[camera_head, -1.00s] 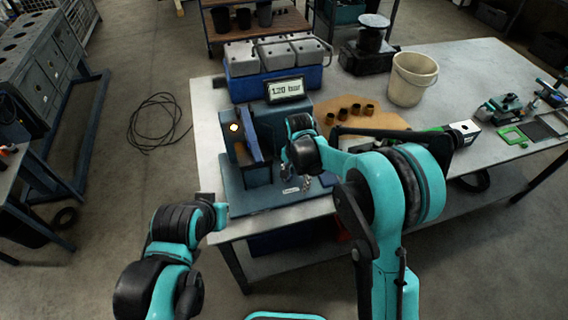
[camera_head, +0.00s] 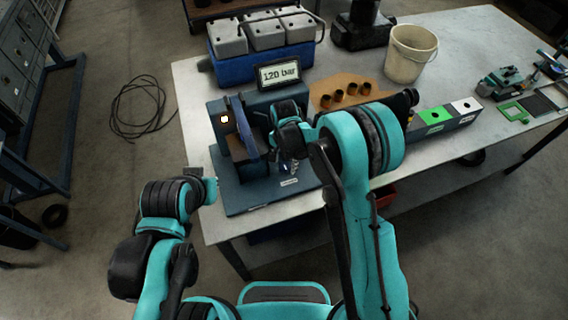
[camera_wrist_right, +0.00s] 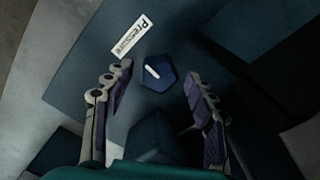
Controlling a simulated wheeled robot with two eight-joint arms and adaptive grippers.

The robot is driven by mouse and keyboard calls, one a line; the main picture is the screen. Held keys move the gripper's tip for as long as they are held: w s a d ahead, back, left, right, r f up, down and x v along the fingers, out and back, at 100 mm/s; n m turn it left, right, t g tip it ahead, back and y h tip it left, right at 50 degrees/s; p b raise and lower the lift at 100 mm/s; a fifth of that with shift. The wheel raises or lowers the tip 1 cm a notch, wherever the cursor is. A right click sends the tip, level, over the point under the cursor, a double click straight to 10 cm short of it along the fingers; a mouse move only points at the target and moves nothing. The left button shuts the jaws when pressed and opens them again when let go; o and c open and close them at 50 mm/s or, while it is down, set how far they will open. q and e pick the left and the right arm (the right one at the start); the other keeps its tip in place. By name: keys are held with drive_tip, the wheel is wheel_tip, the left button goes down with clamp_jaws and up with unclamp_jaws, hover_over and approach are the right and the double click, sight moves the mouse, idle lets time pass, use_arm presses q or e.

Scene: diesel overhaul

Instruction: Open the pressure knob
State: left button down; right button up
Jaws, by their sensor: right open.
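The pressure knob (camera_wrist_right: 160,74) is a dark blue faceted knob with a white mark, beside a white "Pressure" label (camera_wrist_right: 131,37) in the right wrist view. My right gripper (camera_wrist_right: 157,80) is open, with one finger on each side of the knob in that view; I cannot tell whether they touch it. In the head view the knob is hidden by my right wrist, and the right gripper (camera_head: 288,165) shows only partly above the blue test stand (camera_head: 250,192). The stand's display (camera_head: 279,73) reads 120 bar. My left gripper (camera_head: 208,187) is left of the table edge, its jaws unclear.
A blue crate with grey-white units (camera_head: 262,64) stands behind the display. A beige bucket (camera_head: 410,55), brown sleeves on a mat (camera_head: 350,90) and a green-and-white box (camera_head: 445,117) stand to the right. A cable (camera_head: 140,105) lies on the floor.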

drive_tip(key=shift+s+f, duration=0.1)
drive_tip(key=shift+f, duration=0.2)
drive_tip(key=c, duration=1.1)
drive_tip(key=shift+c, duration=0.2)
